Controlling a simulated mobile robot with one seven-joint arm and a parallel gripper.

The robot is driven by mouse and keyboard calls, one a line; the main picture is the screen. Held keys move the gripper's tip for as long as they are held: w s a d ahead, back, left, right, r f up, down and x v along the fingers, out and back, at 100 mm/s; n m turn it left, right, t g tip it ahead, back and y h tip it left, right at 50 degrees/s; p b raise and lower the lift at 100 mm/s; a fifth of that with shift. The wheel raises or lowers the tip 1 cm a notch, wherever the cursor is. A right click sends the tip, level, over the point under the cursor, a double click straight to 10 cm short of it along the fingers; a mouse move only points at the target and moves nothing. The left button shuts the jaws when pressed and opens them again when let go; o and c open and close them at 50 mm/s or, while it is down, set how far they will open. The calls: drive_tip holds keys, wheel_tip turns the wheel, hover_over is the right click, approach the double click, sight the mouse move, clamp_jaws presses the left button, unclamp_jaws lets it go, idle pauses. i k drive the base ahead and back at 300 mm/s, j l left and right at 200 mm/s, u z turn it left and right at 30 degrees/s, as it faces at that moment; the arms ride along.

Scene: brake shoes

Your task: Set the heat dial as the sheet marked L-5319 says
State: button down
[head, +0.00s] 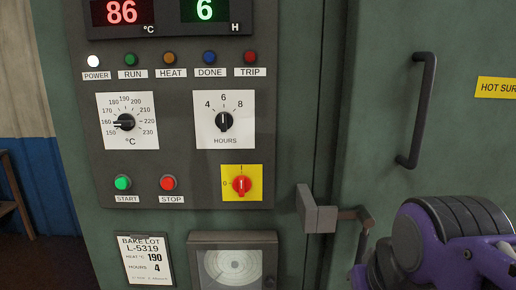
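The heat dial (124,122) is a black knob on a white plate marked 150 to 230 °C, on the left of the grey control panel. Its white pointer faces left, near the 150 to 160 marks; the exact value is too small to tell. The sheet marked L-5319 (146,260) is below the panel at lower left. It reads heat °C 190 and hours 4; its smallest print is unreadable. My purple and black arm shows at the lower right, away from the dial. My gripper's fingertips do not show.
The hours dial (223,121) points up at 6. Start (122,183) and stop (168,183) buttons and a red switch (241,185) on yellow sit below. A grey latch (316,212) and a dark door handle (418,110) stick out at the right. The white power lamp (93,61) looks lit.

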sight(126, 121)
drive_tip(key=u, duration=1.3)
